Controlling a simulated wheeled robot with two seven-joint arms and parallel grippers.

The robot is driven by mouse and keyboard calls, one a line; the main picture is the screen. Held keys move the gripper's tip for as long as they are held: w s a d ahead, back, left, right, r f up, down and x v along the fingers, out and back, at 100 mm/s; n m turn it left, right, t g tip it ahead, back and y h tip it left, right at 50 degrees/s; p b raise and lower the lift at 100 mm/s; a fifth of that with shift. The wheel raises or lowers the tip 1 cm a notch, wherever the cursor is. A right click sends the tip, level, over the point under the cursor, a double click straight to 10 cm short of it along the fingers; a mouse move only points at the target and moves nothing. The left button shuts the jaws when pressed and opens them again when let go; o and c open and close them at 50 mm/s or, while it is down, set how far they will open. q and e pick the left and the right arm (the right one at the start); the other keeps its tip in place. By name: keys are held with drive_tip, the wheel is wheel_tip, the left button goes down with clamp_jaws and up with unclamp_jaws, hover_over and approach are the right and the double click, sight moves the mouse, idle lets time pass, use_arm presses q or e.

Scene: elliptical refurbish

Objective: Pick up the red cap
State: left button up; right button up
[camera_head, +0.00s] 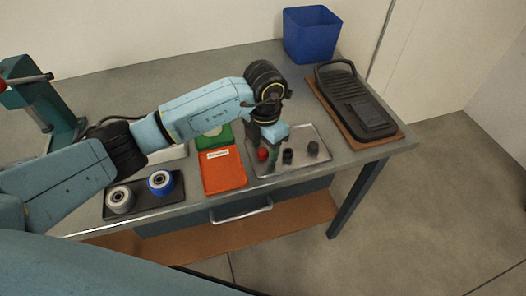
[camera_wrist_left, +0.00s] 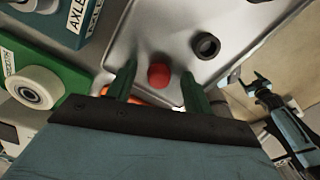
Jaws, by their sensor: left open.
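The red cap (camera_head: 262,154) sits on a metal tray (camera_head: 285,168) at the right part of the table. My left gripper (camera_head: 265,144) is right above it, pointing down. In the left wrist view the red cap (camera_wrist_left: 158,76) shows between the two dark green fingers (camera_wrist_left: 157,80), which are apart and hold nothing. I cannot tell how far the fingertips are above the tray. A teal and black gripper (camera_wrist_left: 262,88), my right one, shows small at the right edge of the left wrist view; its jaws are unclear.
Two black caps (camera_head: 287,156) (camera_head: 312,148) stand right of the red one. An orange bin (camera_head: 223,172) and a green bin (camera_head: 224,133) lie left of the tray.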

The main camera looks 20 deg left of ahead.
use_arm(q)
drive_tip(key=c, duration=1)
drive_tip(key=shift+c, duration=0.2)
